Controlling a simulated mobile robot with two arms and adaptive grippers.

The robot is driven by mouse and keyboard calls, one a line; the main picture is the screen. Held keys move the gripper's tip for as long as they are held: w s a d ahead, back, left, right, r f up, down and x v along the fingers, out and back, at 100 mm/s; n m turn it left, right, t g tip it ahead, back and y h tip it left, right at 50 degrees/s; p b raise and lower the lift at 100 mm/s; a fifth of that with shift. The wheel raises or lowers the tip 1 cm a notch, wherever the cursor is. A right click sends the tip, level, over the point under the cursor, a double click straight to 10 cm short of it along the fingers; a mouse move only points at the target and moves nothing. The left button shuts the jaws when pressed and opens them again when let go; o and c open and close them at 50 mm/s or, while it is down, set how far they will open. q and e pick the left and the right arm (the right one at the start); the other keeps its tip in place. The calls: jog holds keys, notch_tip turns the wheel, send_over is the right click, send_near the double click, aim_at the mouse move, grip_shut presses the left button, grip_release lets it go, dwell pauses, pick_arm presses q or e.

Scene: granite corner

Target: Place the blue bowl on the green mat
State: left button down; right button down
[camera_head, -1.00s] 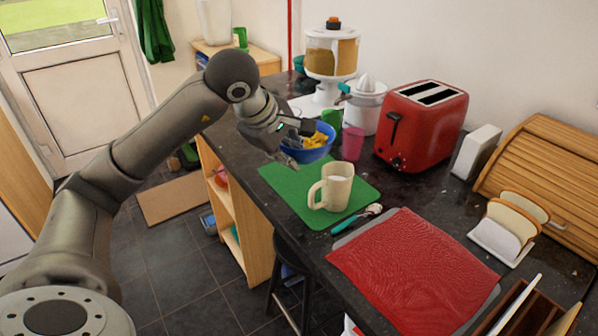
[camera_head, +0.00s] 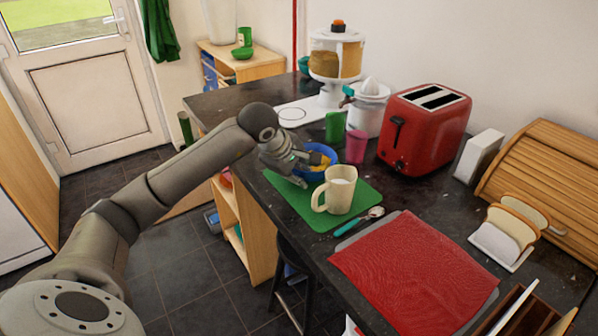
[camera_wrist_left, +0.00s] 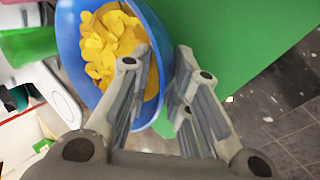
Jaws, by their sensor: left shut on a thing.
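The blue bowl (camera_head: 316,174) holds yellow chip-like pieces and is near the far end of the green mat (camera_head: 290,198), just behind the cream mug (camera_head: 342,193). My left gripper (camera_head: 304,177) is shut on the bowl's near-left rim. In the left wrist view the bowl's wall (camera_wrist_left: 158,35) runs between the two fingers (camera_wrist_left: 157,65), with the mat (camera_wrist_left: 240,40) beside it on the right. The mug and my gripper hide part of the bowl. I cannot tell whether its base touches the mat. My right gripper is not in view.
The mug stands on the mat, close to the bowl. Pink (camera_head: 356,147) and green (camera_head: 334,126) cups stand behind the bowl. A teal-handled spoon (camera_head: 358,222) lies by the mat's near edge. A red cloth (camera_head: 415,275) and red toaster (camera_head: 425,130) are to the right.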

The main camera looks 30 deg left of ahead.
pick_arm(q)
jog(key=shift+f, duration=0.1)
jog(key=c, duration=1.6)
grip_release()
jog(key=shift+c, duration=0.2)
jog(key=v, duration=1.2)
jog(key=shift+b, duration=0.4)
